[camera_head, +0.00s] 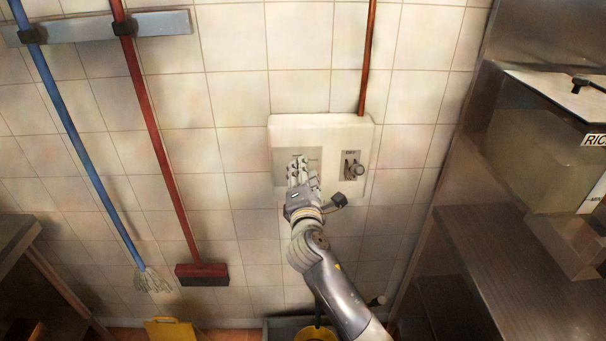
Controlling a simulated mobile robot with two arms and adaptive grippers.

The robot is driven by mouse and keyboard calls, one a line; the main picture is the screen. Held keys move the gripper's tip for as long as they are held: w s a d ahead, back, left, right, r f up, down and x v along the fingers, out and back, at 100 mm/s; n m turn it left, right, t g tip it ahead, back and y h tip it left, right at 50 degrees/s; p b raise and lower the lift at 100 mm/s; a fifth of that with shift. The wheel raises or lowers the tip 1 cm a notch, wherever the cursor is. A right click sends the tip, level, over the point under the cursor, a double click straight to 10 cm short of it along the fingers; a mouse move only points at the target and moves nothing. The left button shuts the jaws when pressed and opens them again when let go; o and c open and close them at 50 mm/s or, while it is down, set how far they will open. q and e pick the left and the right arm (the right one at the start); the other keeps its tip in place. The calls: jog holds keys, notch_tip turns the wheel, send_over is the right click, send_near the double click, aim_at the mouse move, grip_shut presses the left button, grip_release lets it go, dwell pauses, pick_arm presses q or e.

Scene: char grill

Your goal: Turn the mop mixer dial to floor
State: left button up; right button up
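The mop mixer is a white wall box (320,125) in the middle of the head view. It has a grey plate on the left (283,163), and a smaller plate on the right with a dark knob (353,169) under a label that seems to read OFF. My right gripper (300,168) reaches up from below, in front of the left plate. Its fingers cover most of that plate, so any dial there is hidden. I cannot tell whether the fingers touch it or how far apart they are. My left gripper is out of view.
A copper pipe (368,60) rises from the box. A blue mop (90,150) and a red brush (203,273) hang at left. A yellow object (170,329) stands on the floor. Steel shelving with a bin marked RIC (535,135) stands close on the right.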

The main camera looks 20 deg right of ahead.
jog(key=o, duration=0.4)
jog(key=shift+c, duration=0.2)
jog(key=v, duration=1.2)
